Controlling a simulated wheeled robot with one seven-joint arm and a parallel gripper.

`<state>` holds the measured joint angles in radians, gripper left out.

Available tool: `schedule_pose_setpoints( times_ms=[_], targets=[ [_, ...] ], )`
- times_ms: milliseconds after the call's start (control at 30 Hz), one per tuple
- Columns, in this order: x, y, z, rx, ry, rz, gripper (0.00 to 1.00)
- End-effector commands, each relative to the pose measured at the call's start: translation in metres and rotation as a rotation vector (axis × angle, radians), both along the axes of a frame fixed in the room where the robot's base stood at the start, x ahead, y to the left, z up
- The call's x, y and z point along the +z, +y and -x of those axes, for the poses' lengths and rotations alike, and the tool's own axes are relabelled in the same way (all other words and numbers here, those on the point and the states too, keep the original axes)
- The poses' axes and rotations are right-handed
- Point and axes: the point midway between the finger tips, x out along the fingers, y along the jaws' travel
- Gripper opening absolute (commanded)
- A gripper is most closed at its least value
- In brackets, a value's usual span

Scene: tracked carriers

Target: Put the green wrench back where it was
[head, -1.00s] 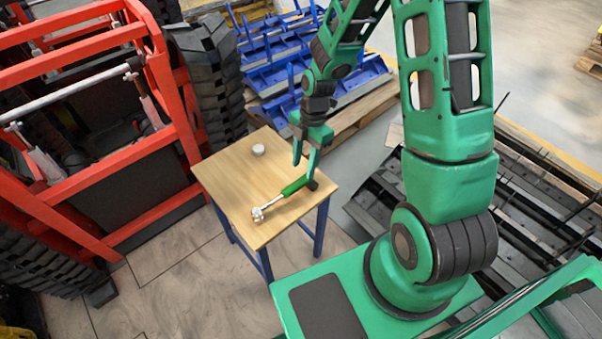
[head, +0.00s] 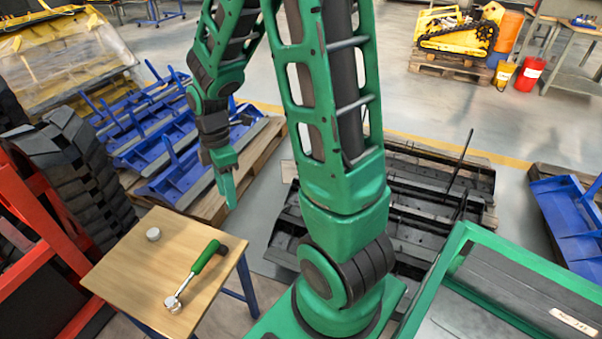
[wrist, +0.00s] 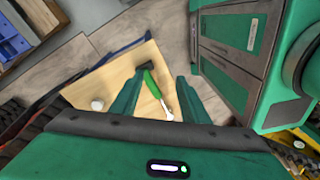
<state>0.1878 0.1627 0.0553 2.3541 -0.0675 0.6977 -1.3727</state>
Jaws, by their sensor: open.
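The green wrench, with a green handle, silver shaft and dark end, lies on the wooden table top (head: 120,268). Its handle (head: 206,256) points to the upper right in the head view, with the dark end near the table's right edge. My gripper (head: 230,203) is up and beyond the table, clear of the wrench. In the wrist view the open, empty fingers (wrist: 155,92) frame the wrench (wrist: 151,83), which lies below them and apart from them.
A small pale round piece (head: 153,234) sits on the table; it also shows in the wrist view (wrist: 97,105). Red tracked carriers stand left of the table. Blue implements (head: 165,160) on a pallet lie behind it, and black implements (head: 440,190) lie to the right.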

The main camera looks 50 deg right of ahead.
Motion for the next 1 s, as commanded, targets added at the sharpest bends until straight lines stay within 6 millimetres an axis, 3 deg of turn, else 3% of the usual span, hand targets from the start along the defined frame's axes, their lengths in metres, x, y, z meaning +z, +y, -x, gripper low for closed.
schedule_pose_setpoints(
  times_ms=[100, 300, 600, 800, 1000],
  targets=[
    [0.035, -0.027, 0.029, -0.306, -0.006, 0.063, 0.41],
    [0.080, -0.060, 0.087, -0.839, -0.011, 0.128, 0.41],
    [0.117, -0.082, 0.174, -1.570, -0.001, 0.134, 0.41],
    [0.122, -0.084, 0.201, -1.804, 0.020, 0.120, 0.41],
    [0.123, -0.084, 0.205, -1.839, 0.023, 0.119, 0.41]
  ],
)
